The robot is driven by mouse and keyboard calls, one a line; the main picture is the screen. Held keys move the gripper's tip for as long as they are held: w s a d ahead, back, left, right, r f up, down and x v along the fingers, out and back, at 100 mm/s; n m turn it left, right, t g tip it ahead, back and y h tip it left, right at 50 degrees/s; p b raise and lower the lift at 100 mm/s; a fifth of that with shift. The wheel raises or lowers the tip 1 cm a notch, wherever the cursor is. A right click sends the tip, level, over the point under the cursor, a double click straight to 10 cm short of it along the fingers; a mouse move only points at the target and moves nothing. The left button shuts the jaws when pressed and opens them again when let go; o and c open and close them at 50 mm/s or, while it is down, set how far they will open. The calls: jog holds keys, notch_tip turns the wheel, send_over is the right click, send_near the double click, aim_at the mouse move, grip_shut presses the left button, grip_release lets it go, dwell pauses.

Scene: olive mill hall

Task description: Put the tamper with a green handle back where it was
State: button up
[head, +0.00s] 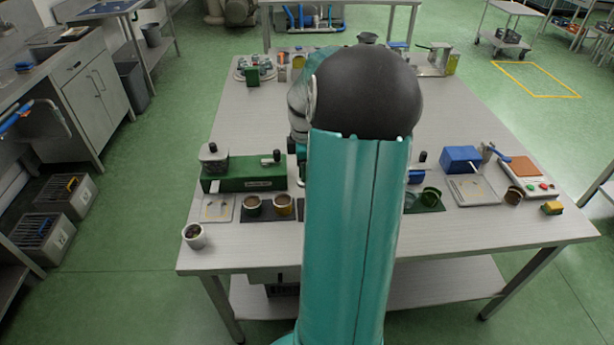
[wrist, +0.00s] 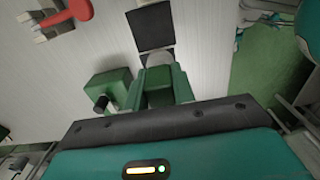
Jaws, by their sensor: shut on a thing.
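My gripper (wrist: 158,78) shows in the wrist view with its teal fingers closed around a dark green piece (wrist: 160,98), which looks like the handle of the tamper. A pale rounded part (wrist: 158,57) shows at the fingertips; I cannot tell whether it belongs to the tamper. A dark square mat (wrist: 152,28) lies on the table beyond the fingertips, with nothing seen on it. In the head view my arm hides the gripper and what it holds.
A green machine (head: 245,184) stands left of my arm, near two cups (head: 252,205) (head: 283,205). A small cup (head: 194,236) is at the table's front left. A blue box (head: 460,158), a scale (head: 528,176) and a yellow block (head: 552,207) are at right.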

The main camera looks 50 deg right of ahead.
jog(key=w+d+f, duration=0.2)
jog(key=d+f, duration=0.1)
jog(key=w+d+f, duration=0.2)
jog(key=d+f, duration=0.1)
jog(key=w+d+f, duration=0.2)
jog(key=d+f, duration=0.1)
jog(key=d, duration=0.1)
jog(key=shift+w, duration=0.3)
jog(key=shift+w+d+f, duration=0.1)
jog(key=shift+d+f, duration=0.05)
jog(key=shift+f, duration=1.55)
jog(key=o, duration=1)
jog(key=shift+f, duration=0.15)
notch_tip(320, 180, up, 12)
jog(key=shift+r, duration=0.2)
